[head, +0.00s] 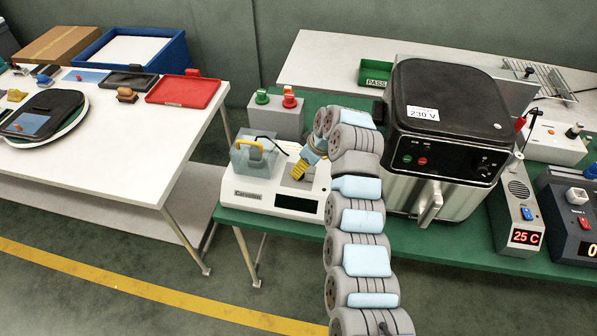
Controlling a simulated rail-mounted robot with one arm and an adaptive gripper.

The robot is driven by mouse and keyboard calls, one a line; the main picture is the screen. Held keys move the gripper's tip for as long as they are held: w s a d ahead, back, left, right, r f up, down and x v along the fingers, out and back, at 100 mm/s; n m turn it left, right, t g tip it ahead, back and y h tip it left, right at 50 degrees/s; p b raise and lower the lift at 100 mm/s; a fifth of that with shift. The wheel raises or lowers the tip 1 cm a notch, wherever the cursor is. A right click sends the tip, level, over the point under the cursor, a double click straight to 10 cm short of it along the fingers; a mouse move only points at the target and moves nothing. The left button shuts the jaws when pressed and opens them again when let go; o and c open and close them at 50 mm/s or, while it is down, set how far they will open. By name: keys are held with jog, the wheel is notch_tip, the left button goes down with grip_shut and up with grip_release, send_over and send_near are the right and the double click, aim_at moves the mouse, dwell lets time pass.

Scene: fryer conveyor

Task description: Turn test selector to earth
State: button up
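My arm reaches up from the bottom edge, and my gripper (299,172) is at its far end, low over the white instrument (235,196) on the green bench. Its yellow-striped part shows, but the fingers are too small and partly hidden to tell if they are open. A dark-grey tester (572,216) with a red lit display, a pale knob (576,195) and a red switch stands at the right edge, partly cut off. A white box (556,142) with a dark knob (573,131) stands behind it. I cannot read any selector marking or position.
A black-topped fryer (440,130) labelled 230 V stands right of my arm. A grey unit (519,215) reads 25 C. A grey box (277,119) has green and red knobs. A green PASS tray (375,73) is behind. The left table (120,165) holds a red tray (183,91) and blue bin.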

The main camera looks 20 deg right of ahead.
jog(key=shift+x, duration=2.4)
grip_shut()
